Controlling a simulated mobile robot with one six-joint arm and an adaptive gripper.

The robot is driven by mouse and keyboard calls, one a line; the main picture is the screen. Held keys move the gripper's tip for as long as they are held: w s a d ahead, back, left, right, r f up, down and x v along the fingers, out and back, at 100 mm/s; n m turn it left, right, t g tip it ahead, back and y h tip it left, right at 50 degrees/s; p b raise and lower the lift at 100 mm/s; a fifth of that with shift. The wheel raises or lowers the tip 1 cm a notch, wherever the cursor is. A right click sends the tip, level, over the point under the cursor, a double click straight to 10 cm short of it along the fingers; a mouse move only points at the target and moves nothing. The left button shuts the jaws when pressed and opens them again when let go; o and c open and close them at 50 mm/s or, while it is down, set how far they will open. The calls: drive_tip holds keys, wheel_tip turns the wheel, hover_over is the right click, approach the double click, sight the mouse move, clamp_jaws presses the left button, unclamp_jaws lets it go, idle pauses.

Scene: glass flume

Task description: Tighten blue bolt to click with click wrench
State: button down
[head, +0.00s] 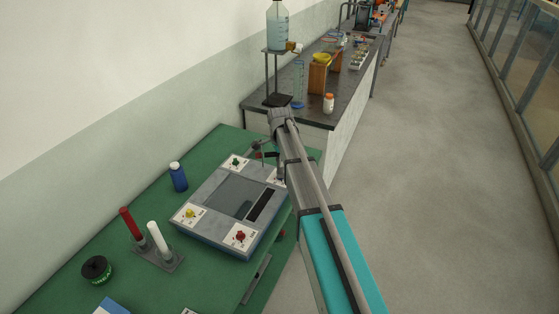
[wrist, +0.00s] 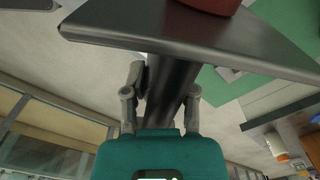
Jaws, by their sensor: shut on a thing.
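My gripper (wrist: 160,98) is shut on a dark round shaft (wrist: 168,70) in the wrist view, which I take to be the click wrench. The shaft meets a wide dark plate with a red part above it. The block has white corner plates with a green bolt (head: 236,161), a yellow bolt (head: 190,213) and a red bolt (head: 240,236). The far-right corner is mostly behind my arm; I cannot make out the blue bolt.
The green bench (head: 150,215) also holds a blue bottle (head: 178,178), a rack (head: 158,256) with red and white rods, and a round black thing (head: 96,270). A dark-topped bench (head: 305,112) with labware stands behind. The floor on the right is clear.

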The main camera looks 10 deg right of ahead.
drive_tip(key=shift+n, duration=0.4)
drive_tip(key=shift+r, duration=0.2)
drive_tip(key=shift+r+p, duration=2.3)
drive_tip(key=shift+p, duration=0.25)
